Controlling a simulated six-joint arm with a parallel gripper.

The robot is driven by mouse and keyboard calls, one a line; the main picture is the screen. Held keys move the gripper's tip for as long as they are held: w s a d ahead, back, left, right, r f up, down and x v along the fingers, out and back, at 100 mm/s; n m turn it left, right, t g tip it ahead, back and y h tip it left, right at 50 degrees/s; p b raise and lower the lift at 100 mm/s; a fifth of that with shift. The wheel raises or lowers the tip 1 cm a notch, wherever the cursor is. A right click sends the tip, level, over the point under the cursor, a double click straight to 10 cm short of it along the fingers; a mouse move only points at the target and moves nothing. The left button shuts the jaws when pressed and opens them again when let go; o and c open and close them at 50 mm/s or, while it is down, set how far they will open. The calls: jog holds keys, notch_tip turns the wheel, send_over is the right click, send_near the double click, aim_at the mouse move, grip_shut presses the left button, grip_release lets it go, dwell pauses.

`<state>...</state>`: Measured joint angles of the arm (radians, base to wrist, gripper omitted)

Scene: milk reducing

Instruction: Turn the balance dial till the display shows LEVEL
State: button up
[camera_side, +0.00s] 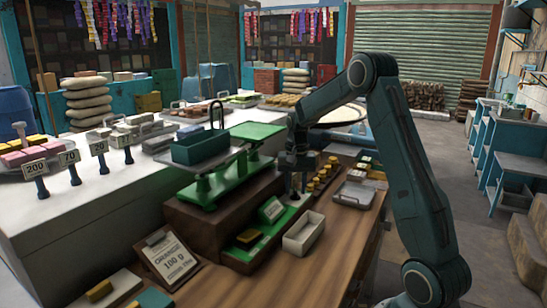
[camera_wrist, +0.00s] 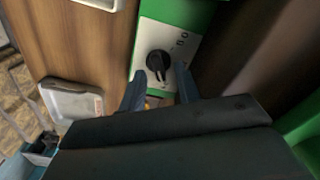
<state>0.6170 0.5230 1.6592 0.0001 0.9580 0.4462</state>
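The black balance dial (camera_wrist: 158,62) sits on a pale plate with small dark markings, set in a green panel, in the wrist view. My gripper (camera_wrist: 160,88) is open and empty, its two fingers apart just below the dial in the picture; whether they touch it I cannot tell. In the side view my gripper (camera_side: 294,194) points down at the right end of the green base. The green balance (camera_side: 225,178) stands on a brown block, with a dark green box (camera_side: 201,148) on its near pan.
A white tray (camera_side: 303,232) lies right of the green base. Brass weights (camera_side: 318,182) and a metal tray (camera_side: 354,194) lie behind it. A clipboard card (camera_side: 168,258) leans at the front left. Bare wooden table (camera_side: 335,262) shows at the front right.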

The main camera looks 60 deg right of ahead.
aim_at(295, 190)
notch_tip(295, 190, up, 14)
dwell(0.9)
jog(key=shift+a, duration=0.1)
jog(key=s+a+r+n+t+h, duration=0.1)
jog(key=s+a+r+n, duration=0.25)
jog(key=a, duration=0.55)
jog(key=s+a+r+n+t, duration=0.2)
jog(key=s+a, duration=0.2)
jog(key=a, duration=0.4)
jog(key=s+a+f+n+t, duration=0.1)
jog(key=s+a+f+n, duration=0.2)
jog(key=s+a, duration=0.2)
jog(key=s+a+f+n+t+y, duration=0.1)
jog(key=s+a+f+n, duration=0.1)
jog(key=s+a, duration=0.3)
jog(key=s+n, duration=0.1)
jog(key=s, duration=0.3)
jog(key=shift+a+f+n+t, duration=0.3)
jog(key=shift+a+f+n, duration=0.05)
jog(key=shift+f, duration=0.05)
